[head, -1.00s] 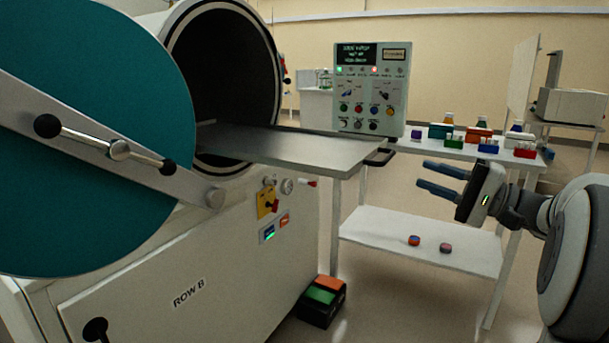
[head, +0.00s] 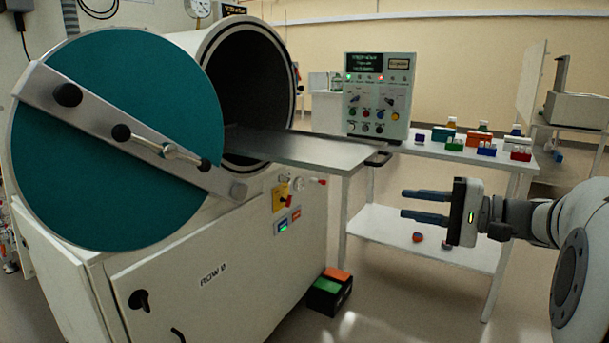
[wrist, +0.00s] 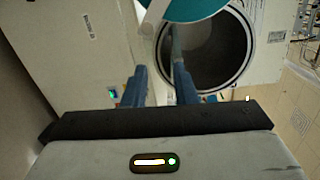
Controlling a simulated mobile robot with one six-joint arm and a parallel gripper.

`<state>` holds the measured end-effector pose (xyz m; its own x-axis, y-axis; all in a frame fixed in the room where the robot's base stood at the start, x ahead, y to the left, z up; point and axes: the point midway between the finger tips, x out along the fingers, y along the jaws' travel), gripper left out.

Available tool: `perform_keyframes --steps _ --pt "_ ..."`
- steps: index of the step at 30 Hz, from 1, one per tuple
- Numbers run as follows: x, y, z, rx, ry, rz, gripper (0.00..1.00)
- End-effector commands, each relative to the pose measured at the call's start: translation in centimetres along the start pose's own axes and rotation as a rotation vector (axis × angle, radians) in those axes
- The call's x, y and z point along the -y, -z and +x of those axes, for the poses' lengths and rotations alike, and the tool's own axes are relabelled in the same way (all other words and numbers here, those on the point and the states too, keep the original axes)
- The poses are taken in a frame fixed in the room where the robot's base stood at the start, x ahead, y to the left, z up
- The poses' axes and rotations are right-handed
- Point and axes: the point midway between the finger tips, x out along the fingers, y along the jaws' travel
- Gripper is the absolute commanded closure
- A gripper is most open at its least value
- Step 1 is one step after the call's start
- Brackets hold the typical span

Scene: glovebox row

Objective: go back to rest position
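My gripper (head: 402,204) is at the right of the head view, pointing left. Its two blue fingers are apart, with nothing between them. In the wrist view the fingers (wrist: 160,85) also stand apart and empty, pointing toward the glovebox port. In the head view the gripper is in front of the white side table and hides part of its lower shelf.
The glovebox (head: 210,290) has its teal round door (head: 110,200) swung open and a metal tray (head: 310,150) sticking out. A control panel (head: 380,97), several small coloured boxes and racks (head: 480,140) stand on the white table. A pedal box (head: 329,292) is on the floor.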

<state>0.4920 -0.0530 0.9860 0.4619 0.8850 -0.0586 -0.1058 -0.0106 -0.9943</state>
Motion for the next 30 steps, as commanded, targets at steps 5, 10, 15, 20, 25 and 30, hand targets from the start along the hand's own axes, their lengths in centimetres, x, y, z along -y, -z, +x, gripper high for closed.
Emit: perform_keyframes --steps 5,10,15,20,25,30 --pt "0.4 -3.4 2.4 0.042 -0.175 0.035 0.75" --pt "-0.1 -8.2 4.0 0.087 -0.437 0.043 0.75" --pt "-0.8 -13.7 3.5 0.123 -0.767 -0.023 0.75" --pt "-0.6 -17.2 1.1 0.136 -1.048 -0.166 0.75" --pt "0.8 -19.2 -1.8 0.134 -1.278 -0.379 0.75" --pt "1.9 -19.6 -3.6 0.129 -1.398 -0.554 0.75"
